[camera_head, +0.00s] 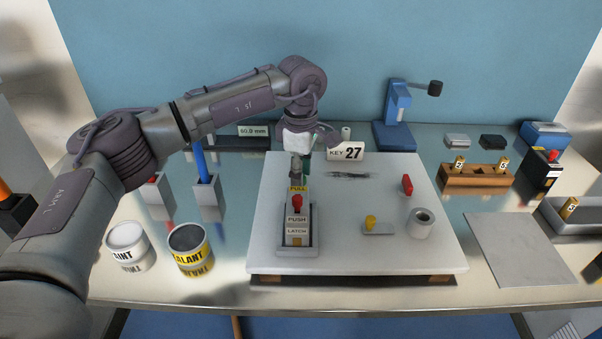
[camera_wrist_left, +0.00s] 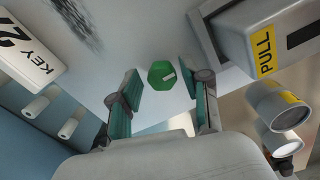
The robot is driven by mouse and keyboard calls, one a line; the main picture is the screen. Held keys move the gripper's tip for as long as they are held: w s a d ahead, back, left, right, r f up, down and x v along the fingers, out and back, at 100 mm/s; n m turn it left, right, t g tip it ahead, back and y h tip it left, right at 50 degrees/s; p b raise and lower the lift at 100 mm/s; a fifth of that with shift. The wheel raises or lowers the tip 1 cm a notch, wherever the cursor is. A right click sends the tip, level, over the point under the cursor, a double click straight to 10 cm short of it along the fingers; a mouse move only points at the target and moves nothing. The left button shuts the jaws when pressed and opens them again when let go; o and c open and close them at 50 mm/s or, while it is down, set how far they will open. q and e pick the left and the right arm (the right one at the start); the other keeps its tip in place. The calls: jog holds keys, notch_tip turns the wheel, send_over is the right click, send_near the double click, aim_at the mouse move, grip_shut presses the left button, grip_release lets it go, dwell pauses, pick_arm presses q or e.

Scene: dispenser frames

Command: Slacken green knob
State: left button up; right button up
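The green knob (camera_wrist_left: 162,77) shows in the left wrist view as a small hexagonal knob with a pale mark, on the light grey board. My left gripper (camera_wrist_left: 160,86) is open there, with its teal finger pads on either side of the knob and a gap on both sides. I cannot tell how far the fingertips are above the board. In the head view my left gripper (camera_head: 301,168) points down over the board, behind the PUSH/LATCH box, and hides the knob. My right gripper is in neither view.
The white board (camera_head: 345,255) carries a PUSH/LATCH box (camera_head: 297,238) with a red knob, a yellow knob (camera_head: 371,222), a red knob (camera_head: 407,185), a grey cylinder (camera_head: 420,224) and a KEY 27 sign (camera_head: 347,152). Paint (camera_head: 129,246) and sealant (camera_head: 191,251) cans stand left.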

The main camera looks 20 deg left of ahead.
pick_arm(q)
jog(key=shift+o, duration=0.2)
jog(key=shift+f, duration=0.1)
notch_tip(320, 180, up, 12)
dwell(0.5)
